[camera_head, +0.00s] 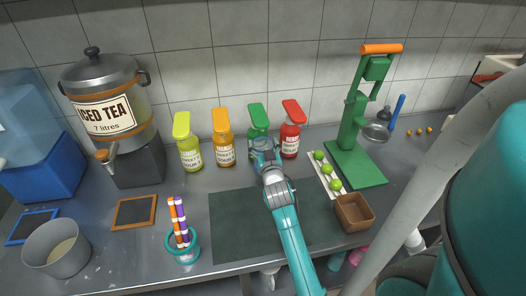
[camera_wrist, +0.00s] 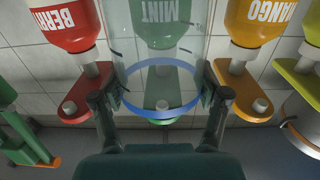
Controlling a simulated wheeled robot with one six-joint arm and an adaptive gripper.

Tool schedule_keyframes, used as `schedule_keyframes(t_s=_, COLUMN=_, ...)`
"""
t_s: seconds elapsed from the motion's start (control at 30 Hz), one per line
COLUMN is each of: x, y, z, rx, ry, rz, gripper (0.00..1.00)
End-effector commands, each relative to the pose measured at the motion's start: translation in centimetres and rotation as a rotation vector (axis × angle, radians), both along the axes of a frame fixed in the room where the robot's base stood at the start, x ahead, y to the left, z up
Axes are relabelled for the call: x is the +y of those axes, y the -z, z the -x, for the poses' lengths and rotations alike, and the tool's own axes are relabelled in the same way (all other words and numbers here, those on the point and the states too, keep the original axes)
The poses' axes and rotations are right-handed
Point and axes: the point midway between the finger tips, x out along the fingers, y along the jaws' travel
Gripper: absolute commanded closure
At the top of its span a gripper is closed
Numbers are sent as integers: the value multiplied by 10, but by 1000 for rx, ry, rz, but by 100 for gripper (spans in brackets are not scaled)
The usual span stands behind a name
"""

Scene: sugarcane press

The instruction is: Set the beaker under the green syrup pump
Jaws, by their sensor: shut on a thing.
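My gripper (camera_wrist: 160,98) is shut on a clear beaker with a blue rim (camera_wrist: 160,113); its fingers are on either side of it. The wrist view looks upside down. The green syrup pump, a bottle labelled MINT (camera_wrist: 165,22), shows through the beaker's clear wall, and its green nozzle shows inside the rim's outline. In the head view my gripper (camera_head: 265,155) is directly in front of the green pump (camera_head: 258,116) and hides most of its bottle. The beaker is hard to make out there, and I cannot tell whether it touches the counter.
The red berry pump (camera_head: 290,139) stands close on the right, the orange mango pump (camera_head: 223,150) on the left, with a yellow-green pump (camera_head: 188,153) beyond. A lime tray (camera_head: 318,167) and green press (camera_head: 350,125) are at right. A dark mat (camera_head: 235,225) lies in front.

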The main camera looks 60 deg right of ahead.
Motion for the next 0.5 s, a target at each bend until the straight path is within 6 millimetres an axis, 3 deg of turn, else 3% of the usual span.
schedule_keyframes(t_s=0.2, x=-2, y=28, z=-1, rx=1, ry=0, rz=-2, gripper=88)
schedule_keyframes(t_s=0.5, x=-3, y=31, z=-2, rx=1, ry=0, rz=-1, gripper=88)
